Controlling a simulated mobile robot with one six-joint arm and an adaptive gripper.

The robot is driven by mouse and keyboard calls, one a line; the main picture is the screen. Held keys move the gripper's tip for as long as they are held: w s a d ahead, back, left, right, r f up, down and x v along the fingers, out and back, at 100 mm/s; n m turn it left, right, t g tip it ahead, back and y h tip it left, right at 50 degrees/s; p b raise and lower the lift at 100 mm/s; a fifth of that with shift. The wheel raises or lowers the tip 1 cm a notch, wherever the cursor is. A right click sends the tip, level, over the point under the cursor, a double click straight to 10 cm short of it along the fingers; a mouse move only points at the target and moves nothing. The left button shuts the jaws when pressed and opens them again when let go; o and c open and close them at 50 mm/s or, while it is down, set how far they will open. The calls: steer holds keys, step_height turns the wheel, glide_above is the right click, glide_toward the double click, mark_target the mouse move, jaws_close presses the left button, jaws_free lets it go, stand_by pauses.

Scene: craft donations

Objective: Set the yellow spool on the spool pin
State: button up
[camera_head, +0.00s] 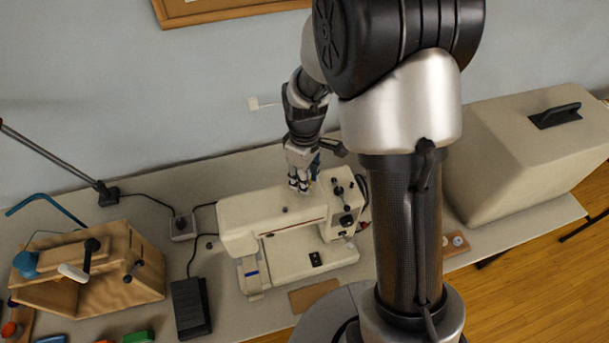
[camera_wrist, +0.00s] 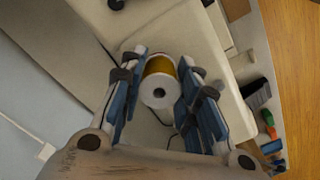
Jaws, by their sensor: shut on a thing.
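The yellow spool (camera_wrist: 161,80) shows in the wrist view between the blue finger pads of my gripper (camera_wrist: 160,78). Its white flanged end with a dark centre hole faces the camera, and a band of yellow thread shows behind it. My gripper is shut on the spool. In the head view my gripper (camera_head: 300,180) points down over the top of the cream sewing machine (camera_head: 245,212), toward its right part. The machine also fills the wrist view behind the spool (camera_wrist: 190,40). I cannot make out the spool pin. I cannot tell if the spool touches the machine.
A wooden box (camera_head: 140,265) with tools stands at the left. A black foot pedal (camera_head: 190,308) lies left of the machine. A beige hard case (camera_head: 540,150) with a handle stands at the right. A lamp arm (camera_head: 60,160) rises at the back left.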

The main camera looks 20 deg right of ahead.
steer(key=shift+f, duration=0.2)
steer(key=o, duration=1)
steer(key=shift+c, duration=0.2)
step_height(320, 180, up, 12)
stand_by(0.3)
